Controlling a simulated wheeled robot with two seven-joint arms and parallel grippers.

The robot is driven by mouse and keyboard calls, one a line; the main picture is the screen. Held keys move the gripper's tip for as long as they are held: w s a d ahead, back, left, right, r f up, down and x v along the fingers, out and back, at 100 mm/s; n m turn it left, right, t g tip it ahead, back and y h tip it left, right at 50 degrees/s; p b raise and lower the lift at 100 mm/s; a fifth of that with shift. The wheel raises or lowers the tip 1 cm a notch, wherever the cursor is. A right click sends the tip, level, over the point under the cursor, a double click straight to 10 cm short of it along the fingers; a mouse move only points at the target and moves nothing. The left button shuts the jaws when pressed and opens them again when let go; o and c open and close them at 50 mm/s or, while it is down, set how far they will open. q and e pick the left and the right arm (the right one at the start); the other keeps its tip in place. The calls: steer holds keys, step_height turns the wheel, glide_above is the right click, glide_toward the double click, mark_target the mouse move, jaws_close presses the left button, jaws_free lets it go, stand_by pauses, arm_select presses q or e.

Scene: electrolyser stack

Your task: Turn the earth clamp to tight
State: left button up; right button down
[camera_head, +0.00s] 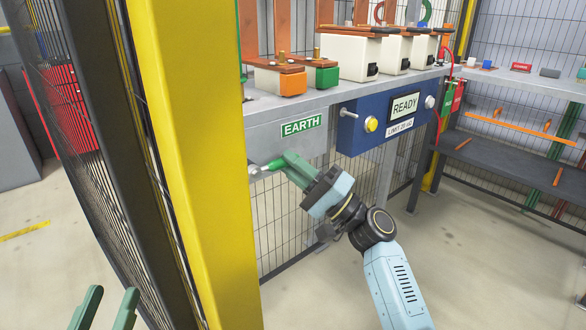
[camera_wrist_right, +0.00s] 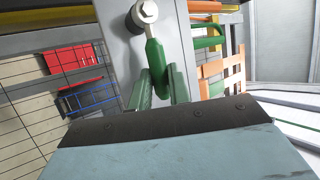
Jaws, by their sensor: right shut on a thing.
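The earth clamp shows in the right wrist view as a green handle (camera_wrist_right: 154,55) on a metal arm with a pale bolt head (camera_wrist_right: 145,12). In the head view its metal end (camera_head: 256,169) shows at the grey panel's lower left, below the green EARTH label (camera_head: 301,126). My right gripper (camera_wrist_right: 159,76) is shut on the green handle, one finger on each side; it also shows in the head view (camera_head: 284,163). The fingers hide part of the handle. My left gripper (camera_head: 108,292) is open and empty at the bottom left, away from the clamp.
A yellow post (camera_head: 190,150) with dark mesh fencing stands close on the left of the clamp. A blue control box (camera_head: 362,138) reading READY, with a yellow button, is right of the label. Orange and green blocks (camera_head: 280,80) sit on the bench above. Floor in front is clear.

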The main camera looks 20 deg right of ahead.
arm_select(q)
steer(key=shift+s+r, duration=0.1)
steer(key=shift+r, duration=0.2)
arm_select(e)
steer(key=shift+f, duration=0.15)
steer(key=c, duration=1.3)
jaws_free()
arm_select(q)
steer(key=f, duration=0.1)
steer(key=f+g, duration=0.1)
steer(key=f, duration=0.1)
steer(key=shift+w+a+g+p, duration=0.1)
steer(key=shift+w+g+p, duration=0.2)
arm_select(e)
steer(key=v, duration=1.3)
steer(key=shift+s, duration=0.2)
